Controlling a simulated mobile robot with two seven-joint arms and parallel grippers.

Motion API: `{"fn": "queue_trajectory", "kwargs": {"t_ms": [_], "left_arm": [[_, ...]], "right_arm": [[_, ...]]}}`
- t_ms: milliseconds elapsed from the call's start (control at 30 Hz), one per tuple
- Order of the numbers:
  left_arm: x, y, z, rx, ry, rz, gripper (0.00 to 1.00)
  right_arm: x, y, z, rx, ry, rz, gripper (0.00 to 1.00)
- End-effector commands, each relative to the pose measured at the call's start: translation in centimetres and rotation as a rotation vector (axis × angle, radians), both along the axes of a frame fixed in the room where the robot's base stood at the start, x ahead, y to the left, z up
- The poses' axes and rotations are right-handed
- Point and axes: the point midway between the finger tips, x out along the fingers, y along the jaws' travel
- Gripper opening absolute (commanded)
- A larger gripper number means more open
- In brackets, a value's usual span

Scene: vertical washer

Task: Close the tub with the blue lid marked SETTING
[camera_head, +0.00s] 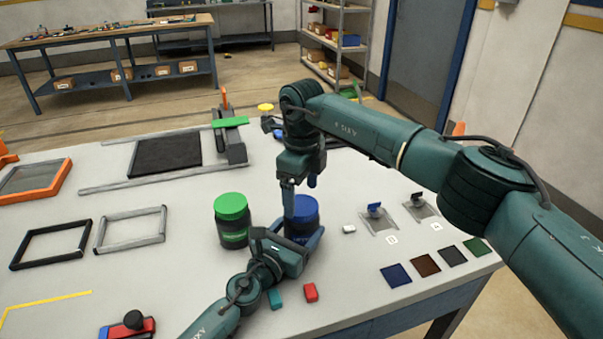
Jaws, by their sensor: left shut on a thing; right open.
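A green-lidded tub (232,219) stands close left of the blue one. Empty frames (130,229) lie left.

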Motion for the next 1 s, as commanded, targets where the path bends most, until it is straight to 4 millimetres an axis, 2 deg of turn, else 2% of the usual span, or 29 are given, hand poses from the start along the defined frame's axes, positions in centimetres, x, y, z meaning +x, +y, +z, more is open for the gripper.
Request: {"fn": "queue_trajectory", "kwargs": {"t_ms": [33, 200, 533, 1000], "left_arm": [[0.0, 0.0, 0.0, 0.001, 0.000, 0.000, 0.06], [0.0, 0.0, 0.0, 0.001, 0.000, 0.000, 0.06], [0.0, 0.0, 0.0, 0.001, 0.000, 0.000, 0.06], [0.0, 0.0, 0.0, 0.001, 0.000, 0.000, 0.06]], "right_arm": [[0.0, 0.0, -0.8, -0.001, 0.003, -0.001, 0.82], [0.0, 0.0, -2.2, -0.001, 0.000, -0.001, 0.82], [0.0, 0.0, -2.4, -0.001, 0.000, 0.000, 0.82], [0.0, 0.0, -2.4, 0.000, 0.000, 0.000, 0.45]]}}
